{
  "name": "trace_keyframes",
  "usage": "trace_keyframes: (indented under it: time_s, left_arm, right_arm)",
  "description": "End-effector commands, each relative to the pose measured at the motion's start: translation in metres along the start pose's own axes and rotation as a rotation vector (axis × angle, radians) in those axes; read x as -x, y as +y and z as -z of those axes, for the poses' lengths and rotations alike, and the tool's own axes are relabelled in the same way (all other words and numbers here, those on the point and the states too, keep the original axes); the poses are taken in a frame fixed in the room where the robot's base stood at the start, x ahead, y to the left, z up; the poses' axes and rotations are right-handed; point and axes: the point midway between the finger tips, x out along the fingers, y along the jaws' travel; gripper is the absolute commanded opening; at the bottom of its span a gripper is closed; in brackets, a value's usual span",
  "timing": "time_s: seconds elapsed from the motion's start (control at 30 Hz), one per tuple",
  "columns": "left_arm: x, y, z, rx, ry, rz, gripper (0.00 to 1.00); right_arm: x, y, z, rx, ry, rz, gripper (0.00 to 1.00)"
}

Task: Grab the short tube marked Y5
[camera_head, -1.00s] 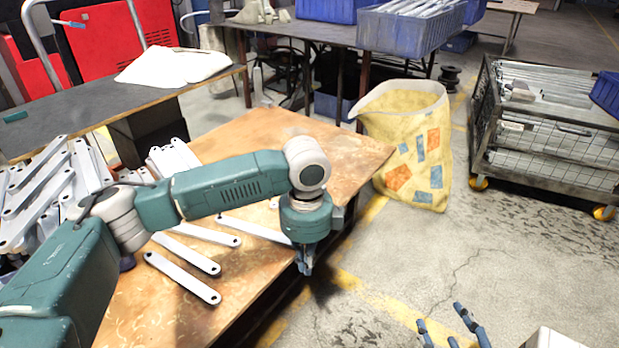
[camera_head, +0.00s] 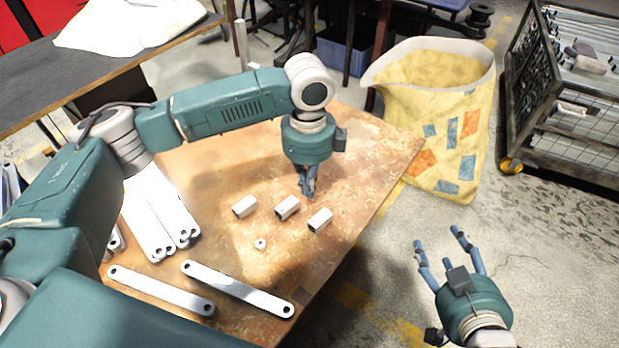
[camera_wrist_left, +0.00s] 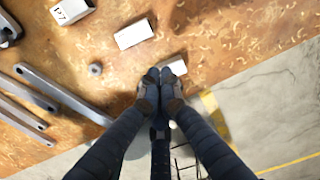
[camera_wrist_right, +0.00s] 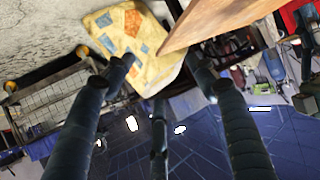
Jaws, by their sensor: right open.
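Three short white tubes lie on the wooden table in the head view: a left one (camera_head: 245,207), a middle one (camera_head: 287,208) and a right one (camera_head: 320,220). The left wrist view shows one with dark marking (camera_wrist_left: 72,12), hard to read, a plain-looking one (camera_wrist_left: 134,34), and one (camera_wrist_left: 172,67) partly behind the fingertips. I cannot tell which is Y5. My left gripper (camera_head: 308,192) points down just behind the middle and right tubes; its fingertips (camera_wrist_left: 160,76) are together, holding nothing visible. My right gripper (camera_head: 440,245) is open and empty, off the table's right side.
The wooden table (camera_head: 365,150) also bears a small ring (camera_head: 260,244) and several flat bars, two (camera_head: 237,290) (camera_head: 160,291) near the front. A yellow bag (camera_head: 450,130) stands beyond its right corner. A wire cart (camera_head: 570,110) is at far right.

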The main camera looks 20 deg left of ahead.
Motion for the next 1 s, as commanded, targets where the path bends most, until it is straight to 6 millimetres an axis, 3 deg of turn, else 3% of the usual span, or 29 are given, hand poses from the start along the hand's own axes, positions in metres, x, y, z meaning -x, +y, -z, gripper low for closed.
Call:
trace_keyframes:
  time_s: [0.17, 0.27, 0.63, 1.0]
  left_arm:
    - [-0.005, 0.001, 0.0, -0.001, 0.0, -0.001, 0.0]
    - [-0.012, 0.001, 0.0, -0.001, 0.0, -0.002, 0.0]
    - [-0.05, 0.0, 0.0, 0.0, 0.0, -0.001, 0.0]
    - [-0.086, 0.001, 0.0, -0.002, 0.0, -0.001, 0.0]
  right_arm:
    - [-0.001, -0.001, 0.006, 0.0, 0.029, 0.002, 0.57]
    - [-0.003, -0.003, 0.02, 0.0, 0.089, 0.006, 0.57]
    - [0.007, -0.012, 0.097, -0.002, 0.426, 0.026, 0.57]
    - [0.046, -0.021, 0.164, -0.011, 0.767, 0.046, 0.57]
